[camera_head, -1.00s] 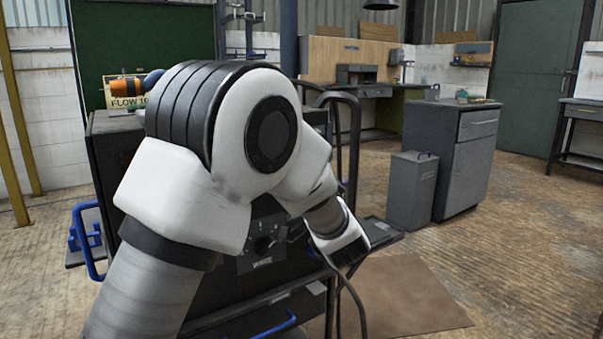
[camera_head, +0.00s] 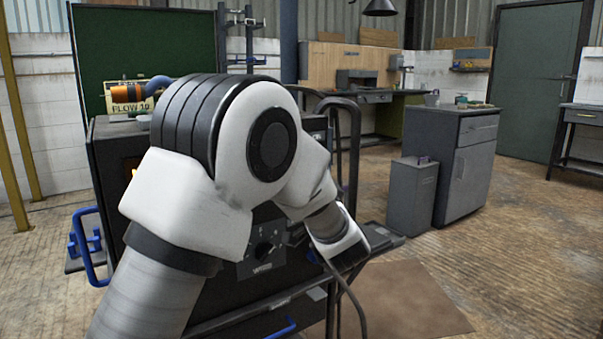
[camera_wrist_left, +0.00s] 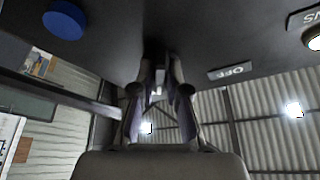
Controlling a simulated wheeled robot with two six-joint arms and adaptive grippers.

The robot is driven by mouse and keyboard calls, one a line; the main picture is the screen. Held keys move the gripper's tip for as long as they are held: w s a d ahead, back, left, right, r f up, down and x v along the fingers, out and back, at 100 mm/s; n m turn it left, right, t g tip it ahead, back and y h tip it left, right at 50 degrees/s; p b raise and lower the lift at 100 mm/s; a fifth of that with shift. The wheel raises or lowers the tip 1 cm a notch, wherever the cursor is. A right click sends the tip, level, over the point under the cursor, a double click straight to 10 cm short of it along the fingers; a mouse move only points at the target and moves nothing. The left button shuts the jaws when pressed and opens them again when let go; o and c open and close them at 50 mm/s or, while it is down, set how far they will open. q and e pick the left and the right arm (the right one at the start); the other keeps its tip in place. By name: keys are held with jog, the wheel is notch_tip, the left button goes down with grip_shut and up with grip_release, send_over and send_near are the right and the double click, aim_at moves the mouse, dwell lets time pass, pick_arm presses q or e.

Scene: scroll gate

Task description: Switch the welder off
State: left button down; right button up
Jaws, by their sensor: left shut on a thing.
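The welder (camera_head: 112,205) is a dark cabinet behind my left arm, with a dial plate (camera_head: 264,250) low on its front. In the left wrist view, its dark face (camera_wrist_left: 120,40) carries an OFF label (camera_wrist_left: 229,71) and a blue round button (camera_wrist_left: 65,20). My left gripper (camera_wrist_left: 158,85) is shut on a small part at that face, apparently a switch lever, left of the OFF label. The fingers hide most of it, so its position cannot be told. In the head view, my arm hides much of the welder's front and the fingertips. My right gripper is not in view.
A blue handle (camera_head: 84,250) sticks out at the welder's left. A dark cable (camera_head: 350,290) hangs beside my wrist. A grey bin (camera_head: 412,195) and a grey cabinet (camera_head: 450,160) stand to the right. Bare floor (camera_head: 525,260) lies at the right front.

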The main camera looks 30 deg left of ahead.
pick_arm(q)
jog(key=shift+w+d+n+g+y, duration=0.15)
jog(key=shift+n+g+y, duration=0.5)
jog(key=shift+n+g, duration=1.95)
jog(key=shift+w+n+g+y, duration=0.1)
jog(key=shift+n+g+y, duration=0.5)
jog(key=shift+n, duration=4)
jog(key=shift+w+d+n+g+y, duration=0.15)
jog(key=shift+n+g+y, duration=0.5)
jog(key=shift+n+g, duration=1.95)
jog(key=shift+a+n+t, duration=0.1)
jog(key=shift+n+t, duration=0.7)
jog(key=shift+n, duration=0.4)
jog(key=c, duration=1.2)
grip_release()
